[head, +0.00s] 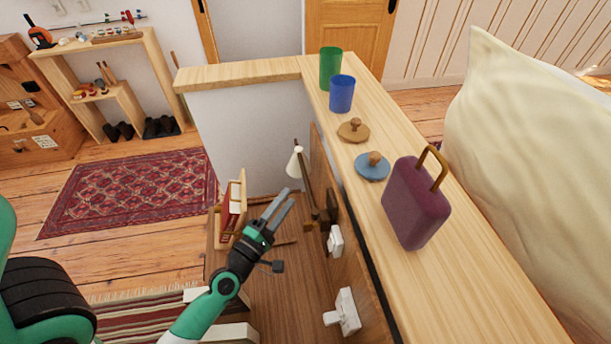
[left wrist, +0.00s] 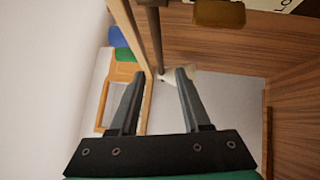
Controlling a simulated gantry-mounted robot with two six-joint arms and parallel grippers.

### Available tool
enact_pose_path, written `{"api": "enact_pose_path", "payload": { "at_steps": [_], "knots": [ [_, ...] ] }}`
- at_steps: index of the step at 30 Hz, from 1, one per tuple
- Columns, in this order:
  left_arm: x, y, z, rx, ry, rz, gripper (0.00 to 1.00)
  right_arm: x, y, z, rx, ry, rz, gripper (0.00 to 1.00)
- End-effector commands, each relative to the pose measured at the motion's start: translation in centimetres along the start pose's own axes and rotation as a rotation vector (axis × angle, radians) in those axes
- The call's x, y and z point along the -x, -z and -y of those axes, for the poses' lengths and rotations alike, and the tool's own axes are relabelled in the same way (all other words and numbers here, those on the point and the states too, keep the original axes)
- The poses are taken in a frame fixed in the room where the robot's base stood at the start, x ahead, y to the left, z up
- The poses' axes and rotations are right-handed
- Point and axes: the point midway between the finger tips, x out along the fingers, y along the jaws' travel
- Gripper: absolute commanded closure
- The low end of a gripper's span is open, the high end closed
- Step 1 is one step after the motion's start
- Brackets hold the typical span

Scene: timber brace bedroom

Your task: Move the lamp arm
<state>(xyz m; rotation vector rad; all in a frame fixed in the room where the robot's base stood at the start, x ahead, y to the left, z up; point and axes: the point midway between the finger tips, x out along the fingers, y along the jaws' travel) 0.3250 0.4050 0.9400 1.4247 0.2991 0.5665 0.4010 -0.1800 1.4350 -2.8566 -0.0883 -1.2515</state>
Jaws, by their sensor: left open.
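The lamp has a cream cone shade (head: 294,163) and a thin dark lamp arm (head: 306,188) beside the wooden panel below the counter. My left gripper (head: 287,194) is open and empty, just below the shade and left of the lamp arm in the head view. In the left wrist view, the open fingers (left wrist: 159,73) point towards the lamp. The dark lamp arm (left wrist: 156,35) runs down to the pale shade (left wrist: 170,75), which appears between the fingertips and partly behind the right one. I cannot tell whether they touch. My right gripper is not in view.
The wooden counter (head: 450,290) carries a green cup (head: 330,68), a blue cup (head: 341,94), two knobbed lids and a purple bag (head: 415,205). White fixtures (head: 344,313) stick out from the panel. A small rack (head: 233,208) with a red book stands left of my gripper.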

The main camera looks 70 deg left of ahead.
Motion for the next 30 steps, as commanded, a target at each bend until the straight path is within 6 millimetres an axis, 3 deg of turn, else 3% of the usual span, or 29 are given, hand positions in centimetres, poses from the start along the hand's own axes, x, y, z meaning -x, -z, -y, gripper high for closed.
{"api": "enact_pose_path", "payload": {
  "at_steps": [6,12,23,30],
  "knots": [
    [-5.1,-0.1,-0.5,0.0,-0.004,0.001,0.53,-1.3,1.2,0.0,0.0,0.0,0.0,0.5],
    [-8.5,-0.1,-0.2,-0.001,-0.002,0.001,0.53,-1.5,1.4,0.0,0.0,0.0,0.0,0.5],
    [-9.5,-0.1,-0.1,-0.001,0.0,0.001,0.53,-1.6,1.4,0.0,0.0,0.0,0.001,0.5],
    [-9.5,-0.1,-0.1,-0.001,0.0,0.001,0.93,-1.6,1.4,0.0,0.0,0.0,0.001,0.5]
  ]
}}
